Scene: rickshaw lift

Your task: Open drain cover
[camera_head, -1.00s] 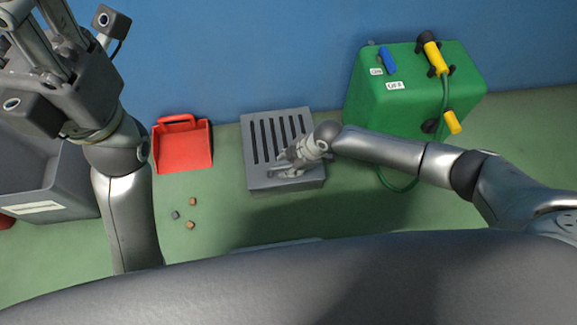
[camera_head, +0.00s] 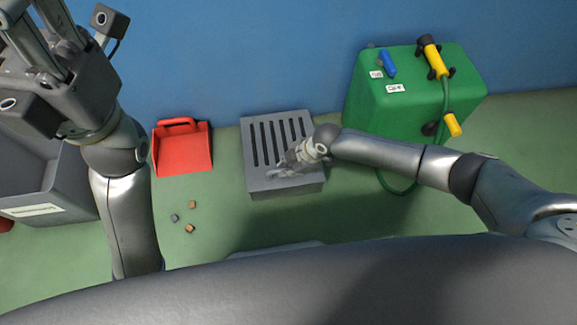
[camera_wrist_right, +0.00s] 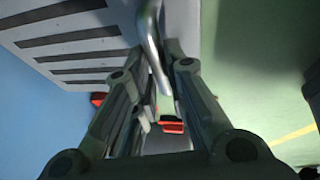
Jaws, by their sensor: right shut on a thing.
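The drain cover (camera_head: 259,181) is a grey slotted grate on the floor by the blue wall, in the middle of the head view. My right gripper (camera_head: 285,170) is low over its front part. In the right wrist view, the right gripper's fingers (camera_wrist_right: 155,75) are shut on a curved metal handle (camera_wrist_right: 150,30), with the slotted cover behind at upper left. The fingertips partly hide the handle in the head view. My left gripper (camera_head: 40,45) is raised at the upper left, away from the cover; its fingertips are cut off by the picture edge.
A red dustpan (camera_head: 182,155) lies left of the cover, with several small debris pieces (camera_head: 190,228) in front. A green box (camera_head: 405,125) with a yellow-handled hose stands at right. A grey bin (camera_head: 45,190) is at far left.

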